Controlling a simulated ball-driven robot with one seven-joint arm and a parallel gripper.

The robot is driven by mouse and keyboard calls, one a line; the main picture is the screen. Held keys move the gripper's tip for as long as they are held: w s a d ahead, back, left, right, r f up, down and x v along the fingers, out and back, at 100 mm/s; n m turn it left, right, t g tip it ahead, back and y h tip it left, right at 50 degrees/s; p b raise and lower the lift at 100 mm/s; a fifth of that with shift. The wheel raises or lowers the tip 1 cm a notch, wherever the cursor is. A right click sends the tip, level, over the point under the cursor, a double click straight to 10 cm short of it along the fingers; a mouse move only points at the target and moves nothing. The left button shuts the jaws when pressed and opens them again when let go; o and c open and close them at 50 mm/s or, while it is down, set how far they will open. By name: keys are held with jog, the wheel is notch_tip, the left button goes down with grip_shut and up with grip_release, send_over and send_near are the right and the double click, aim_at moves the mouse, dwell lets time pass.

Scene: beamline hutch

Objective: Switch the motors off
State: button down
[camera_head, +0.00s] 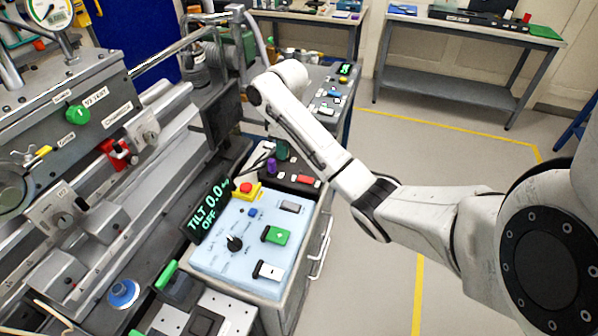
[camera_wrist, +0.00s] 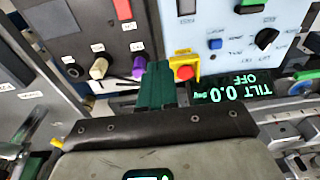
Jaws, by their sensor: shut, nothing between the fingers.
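A light blue control panel (camera_head: 215,252) stands at the centre of the head view. It carries a red button on a yellow base (camera_head: 246,189), a black rotary knob (camera_head: 234,243), a small blue button (camera_head: 252,212), a green rocker (camera_head: 276,235) and a white rocker (camera_head: 268,271). Their small labels are unreadable. A dark display (camera_head: 208,212) beside it reads "TILT 0.0" and "OFF". My gripper (camera_wrist: 157,68) has dark green fingers, shut and empty. In the wrist view its tips appear between a purple knob (camera_wrist: 139,65) and the red button (camera_wrist: 185,72); contact cannot be told.
A dark panel with knobs and a red switch (camera_wrist: 124,9) adjoins the blue panel. The grey machine (camera_head: 60,120) with rails fills the left. Benches (camera_head: 450,28) stand at the back. The floor at right is clear, with yellow lines (camera_head: 418,290).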

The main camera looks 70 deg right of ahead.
jog(key=r+g, duration=0.1)
jog(key=r, duration=0.1)
send_over(302, 178)
jog(key=shift+f, duration=0.1)
notch_tip(302, 178, down, 12)
jog(key=shift+f+b, duration=0.15)
jog(key=shift+b, duration=0.5)
jog(key=shift+f, duration=0.85)
